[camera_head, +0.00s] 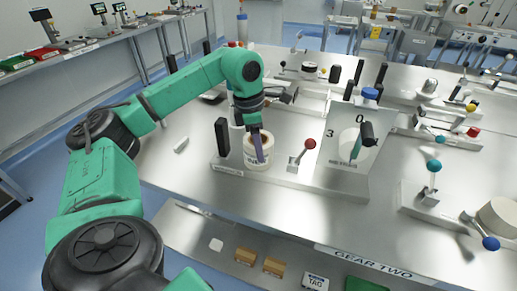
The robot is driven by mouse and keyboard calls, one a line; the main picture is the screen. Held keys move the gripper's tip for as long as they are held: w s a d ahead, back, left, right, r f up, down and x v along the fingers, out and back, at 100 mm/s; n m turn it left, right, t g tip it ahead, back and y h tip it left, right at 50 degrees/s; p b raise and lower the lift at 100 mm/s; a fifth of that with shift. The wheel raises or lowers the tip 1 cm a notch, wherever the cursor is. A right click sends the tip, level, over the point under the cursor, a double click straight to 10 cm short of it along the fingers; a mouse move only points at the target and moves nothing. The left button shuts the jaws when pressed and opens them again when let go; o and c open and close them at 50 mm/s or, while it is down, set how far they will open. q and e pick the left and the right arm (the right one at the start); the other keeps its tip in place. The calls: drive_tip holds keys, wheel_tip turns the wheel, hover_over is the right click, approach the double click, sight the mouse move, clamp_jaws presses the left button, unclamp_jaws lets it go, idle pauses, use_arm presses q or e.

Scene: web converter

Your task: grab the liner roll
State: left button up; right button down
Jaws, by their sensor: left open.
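The liner roll (257,162) is a short cream-white cylinder with dark print on its side and a tan rim. It stands upright on the metal bench near its front edge, left of centre. My left gripper (259,147) points down at the top of the roll. One purplish finger shows over the roll's opening; the other finger is hard to make out. The jaws are open, and whether they touch the roll I cannot tell. My right gripper is out of view.
A black upright block (222,137) stands just left of the roll. A red-knobbed lever (302,155) stands close on its right, before a white numbered panel (345,140). A lower shelf holds small cardboard boxes (245,256). Bench left of the block is mostly clear.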

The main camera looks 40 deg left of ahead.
use_arm(q)
drive_tip(key=shift+w+f, duration=0.15)
drive_tip(key=shift+f, duration=0.6)
clamp_jaws()
idle(0.8)
